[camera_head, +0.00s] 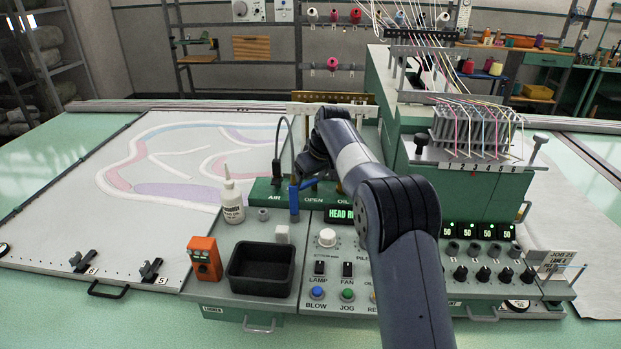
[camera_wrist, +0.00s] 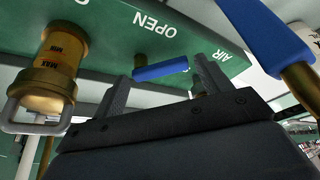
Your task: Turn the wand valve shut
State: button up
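The wand valve's short blue lever (camera_wrist: 160,70) shows in the wrist view, under the word OPEN on the green panel (camera_wrist: 110,30). My gripper (camera_wrist: 160,74) is open, one grey finger on each side of the lever. The lever's right end lies close to the right finger; I cannot tell whether they touch. A blue-handled wand (camera_wrist: 266,42) with a brass end shows at right, and it stands upright in the head view (camera_head: 294,200). In the head view my gripper (camera_head: 308,168) is at the panel, and my arm hides the lever.
A brass oil cup (camera_wrist: 46,80) with a wire loop is left of my fingers in the wrist view. In the head view a white bottle (camera_head: 232,202), a black tray (camera_head: 260,270) and an orange device (camera_head: 204,258) stand near the panel. Yarn cones and threads rise at right.

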jog(key=c, duration=0.7)
jog(key=shift+a, duration=0.1)
jog(key=shift+a+r+m+h+p, duration=0.2)
jog(key=shift+m+h+p, duration=0.1)
jog(key=shift+m+p, duration=0.55)
jog(key=shift+w+a+m+t+h+p, duration=0.15)
jog(key=shift+m+t+h+p, duration=0.1)
jog(key=shift+m+p, duration=0.3)
jog(key=shift+w+a+m+t+h+p, duration=0.15)
jog(key=shift+m+t+p, duration=0.15)
jog(key=shift+m, duration=0.4)
jog(key=shift+w+a+f+m+h+p, duration=0.15)
jog(key=shift+m+h+p, duration=0.15)
jog(key=shift+m+p, duration=0.35)
jog(key=shift+w+d+r+m+h+p, duration=0.15)
jog(key=shift+m+h+p, duration=0.2)
jog(key=shift+m, duration=0.6)
jog(key=shift+w+a+f+m+h+p, duration=0.15)
jog(key=shift+m+h+p, duration=0.1)
jog(key=shift+m+p, duration=0.45)
jog(key=o, duration=1)
